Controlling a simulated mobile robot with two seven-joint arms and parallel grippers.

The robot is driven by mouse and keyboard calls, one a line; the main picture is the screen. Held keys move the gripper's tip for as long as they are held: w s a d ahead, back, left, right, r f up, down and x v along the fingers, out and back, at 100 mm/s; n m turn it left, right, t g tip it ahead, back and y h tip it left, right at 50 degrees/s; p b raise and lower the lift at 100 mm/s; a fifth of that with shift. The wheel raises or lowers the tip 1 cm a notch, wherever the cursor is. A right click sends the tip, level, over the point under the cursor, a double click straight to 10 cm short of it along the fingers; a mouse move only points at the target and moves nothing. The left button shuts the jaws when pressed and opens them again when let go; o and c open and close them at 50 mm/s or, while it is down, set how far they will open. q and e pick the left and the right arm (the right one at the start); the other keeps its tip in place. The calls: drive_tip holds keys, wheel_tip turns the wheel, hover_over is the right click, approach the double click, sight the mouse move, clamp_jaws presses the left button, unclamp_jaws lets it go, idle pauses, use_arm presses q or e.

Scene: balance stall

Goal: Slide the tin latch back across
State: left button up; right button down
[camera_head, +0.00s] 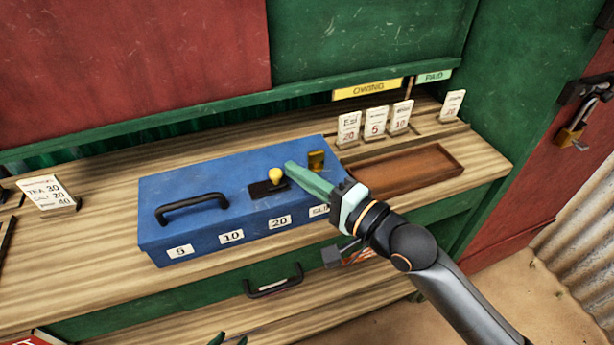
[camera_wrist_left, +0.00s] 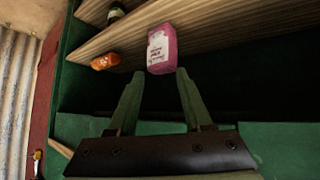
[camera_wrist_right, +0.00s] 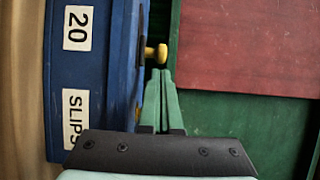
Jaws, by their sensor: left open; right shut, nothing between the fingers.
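The blue tin (camera_head: 200,215) stands on the wooden counter, lid shut, with a black handle on top. Its latch is a dark plate (camera_head: 262,190) with a yellow knob (camera_head: 276,175), right of the handle. A brass piece (camera_head: 316,160) sits on the lid further right. My right gripper (camera_head: 290,166) is shut and empty, its tips just right of the knob. In the right wrist view the knob (camera_wrist_right: 157,54) is right at the fingertips (camera_wrist_right: 160,73); I cannot tell if they touch. My left gripper (camera_wrist_left: 157,74) is open and empty, low below the counter; its tips barely show in the head view (camera_head: 229,340).
A wooden tray (camera_head: 415,167) lies right of the tin, with several price cards (camera_head: 375,122) behind. A tea price card (camera_head: 48,195) stands at left. A pink box (camera_wrist_left: 162,50) and an orange packet (camera_wrist_left: 105,62) are on a shelf by my left gripper. The counter's front strip is clear.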

sight(278, 179)
drive_tip(key=shift+a+r+p, duration=0.1)
drive_tip(key=shift+a+p, duration=0.1)
drive_tip(key=shift+p, duration=0.1)
drive_tip(key=shift+s+a+r+p, duration=0.1)
drive_tip(key=shift+s+a+p, duration=0.1)
drive_tip(key=shift+a+p, duration=0.25)
drive_tip(key=shift+s+a+p, duration=0.15)
drive_tip(key=shift+a+p, duration=0.25)
drive_tip(key=shift+a, duration=0.05)
drive_tip(key=shift+s+a, duration=0.2)
drive_tip(key=shift+a, duration=0.35)
drive_tip(key=shift+f, duration=0.25)
use_arm(q)
drive_tip(key=shift+s+a+r+y, duration=0.3)
drive_tip(key=shift+s+a+r, duration=0.25)
drive_tip(key=shift+a, duration=0.2)
drive_tip(key=shift+w+r, duration=0.1)
